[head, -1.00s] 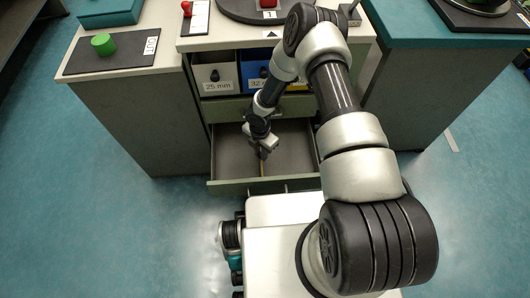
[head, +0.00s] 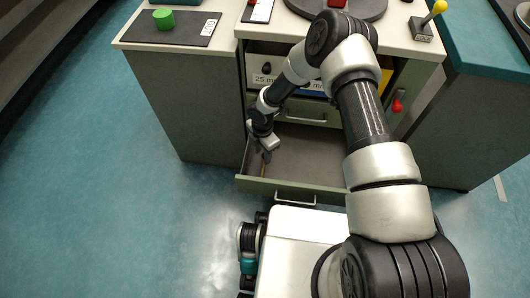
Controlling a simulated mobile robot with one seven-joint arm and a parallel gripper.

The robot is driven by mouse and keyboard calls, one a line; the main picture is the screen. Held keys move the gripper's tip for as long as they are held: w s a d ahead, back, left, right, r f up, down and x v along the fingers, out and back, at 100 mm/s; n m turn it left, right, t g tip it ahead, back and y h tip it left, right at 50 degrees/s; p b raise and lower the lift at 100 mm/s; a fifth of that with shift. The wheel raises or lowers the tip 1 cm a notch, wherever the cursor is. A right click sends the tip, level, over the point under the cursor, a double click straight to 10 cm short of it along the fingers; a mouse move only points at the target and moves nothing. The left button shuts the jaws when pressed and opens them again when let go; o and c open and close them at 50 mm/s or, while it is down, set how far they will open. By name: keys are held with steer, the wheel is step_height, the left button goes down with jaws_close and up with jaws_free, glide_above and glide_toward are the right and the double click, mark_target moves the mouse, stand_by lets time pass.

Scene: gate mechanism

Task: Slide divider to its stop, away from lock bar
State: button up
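The lower drawer (head: 310,152) of the cabinet is pulled open. A thin, tan-edged strip, which looks like the divider (head: 263,170), stands inside it near the left wall. My gripper (head: 266,157) points down into the drawer right at the strip's far end. Its fingers are small and dark here, so I cannot tell whether they are closed on the strip or only touch it. Most of the divider is hidden by the gripper or too small to make out. I cannot pick out the lock bar.
The drawer's front panel (head: 290,190) has a handle. Above is another drawer front with a handle (head: 305,117) and a shelf of labelled bins (head: 262,68). A red knob (head: 397,104) is on the right. The drawer floor right of my gripper is bare.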

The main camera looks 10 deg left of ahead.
steer(key=shift+d, duration=0.15)
steer(key=shift+r, duration=0.3)
step_height(320, 180, up, 17)
steer(key=p, duration=0.4)
steer(key=shift+f, duration=0.1)
steer(key=d+r+m+t+h, duration=0.1)
steer(key=d+r+m, duration=0.4)
steer(key=r, duration=0.5)
steer(key=s+d+r+m+t, duration=0.1)
steer(key=d+r+m, duration=0.2)
steer(key=d+r, duration=0.45)
steer(key=d+r+m+t+h, duration=0.1)
steer(key=d+r+m, duration=0.35)
steer(key=r, duration=0.65)
steer(key=s+d+r+m+t+y, duration=0.1)
steer(key=s+d+r+m, duration=0.2)
steer(key=s+r+m, duration=0.5)
steer(key=s+d+r+m+t+y, duration=0.1)
steer(key=s+d+r+m+t, duration=0.15)
steer(key=s+r+m, duration=0.6)
step_height(320, 180, up, 16)
steer(key=s+n+p, duration=0.1)
steer(key=n+p, duration=0.1)
steer(key=p, duration=1.8)
steer(key=shift+s+d+g, duration=0.35)
steer(key=shift+g, duration=0.1)
